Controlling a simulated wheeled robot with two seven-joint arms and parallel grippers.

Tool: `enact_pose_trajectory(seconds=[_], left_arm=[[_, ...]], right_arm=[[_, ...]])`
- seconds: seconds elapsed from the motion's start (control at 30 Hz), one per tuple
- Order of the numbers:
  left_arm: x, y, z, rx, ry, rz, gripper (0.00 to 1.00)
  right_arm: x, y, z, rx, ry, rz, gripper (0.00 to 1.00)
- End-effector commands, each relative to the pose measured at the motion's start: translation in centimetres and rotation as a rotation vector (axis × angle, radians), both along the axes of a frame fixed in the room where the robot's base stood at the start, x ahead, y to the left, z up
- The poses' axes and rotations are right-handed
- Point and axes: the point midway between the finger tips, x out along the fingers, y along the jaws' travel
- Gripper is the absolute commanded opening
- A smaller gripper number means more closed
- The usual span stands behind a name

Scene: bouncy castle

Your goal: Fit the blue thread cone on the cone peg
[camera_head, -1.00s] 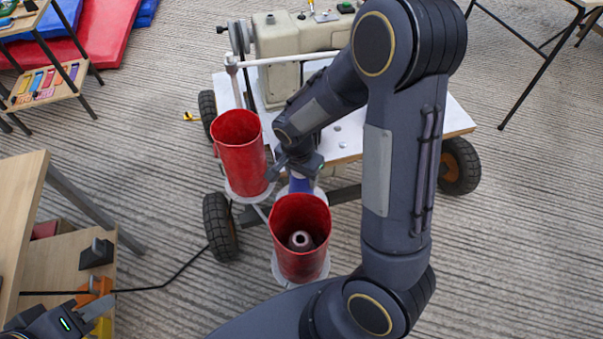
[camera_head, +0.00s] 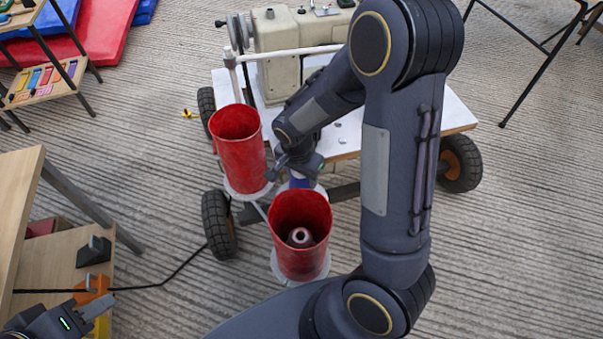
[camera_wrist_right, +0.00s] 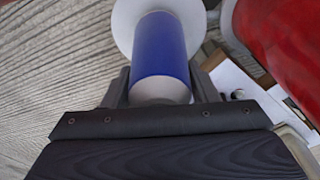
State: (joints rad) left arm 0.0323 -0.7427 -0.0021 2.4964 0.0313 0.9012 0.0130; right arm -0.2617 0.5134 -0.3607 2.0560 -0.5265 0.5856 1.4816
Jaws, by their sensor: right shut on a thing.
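The blue thread cone (camera_head: 299,182) is mostly hidden in the head view, showing as a small blue patch between the red cylinders. In the right wrist view the blue cone (camera_wrist_right: 160,45) stands between the fingers of my right gripper (camera_wrist_right: 163,88), which is shut on it near its pale end. Its far end is against or just in front of a white disc (camera_wrist_right: 124,20). The cone peg itself is not visible; I cannot tell whether the cone is around it. My right gripper (camera_head: 297,168) is just above the cone. My left gripper (camera_head: 88,312) is at the lower left; its jaws are unclear.
Two open red cylinders, one at the left (camera_head: 240,155) and one in front (camera_head: 300,255), flank the cone closely. The front one holds a pale cone-like piece (camera_head: 300,237). A wheeled cart (camera_head: 455,115) carries a sewing machine (camera_head: 285,50). A wooden table (camera_head: 18,200) stands left.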

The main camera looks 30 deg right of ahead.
Motion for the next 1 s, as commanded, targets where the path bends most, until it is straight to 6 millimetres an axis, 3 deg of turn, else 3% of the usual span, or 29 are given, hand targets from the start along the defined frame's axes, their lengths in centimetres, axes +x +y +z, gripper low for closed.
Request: enact_pose_trajectory(seconds=[0.67,0.7,0.87,1.0], left_arm=[[0.0,0.0,-1.4,0.0,0.0,0.0,0.36],[0.0,0.0,-1.2,0.0,0.0,0.0,0.36],[0.0,0.0,-1.2,0.0,0.0,0.0,0.36],[0.0,0.0,-1.2,0.0,0.0,0.0,0.36]], right_arm=[[0.0,0.0,-1.4,0.0,0.0,0.0,0.08],[0.0,0.0,-1.3,0.0,0.0,0.0,0.57],[0.0,0.0,-1.3,0.0,0.0,0.0,0.78],[0.0,0.0,-1.3,0.0,0.0,0.0,0.79]])
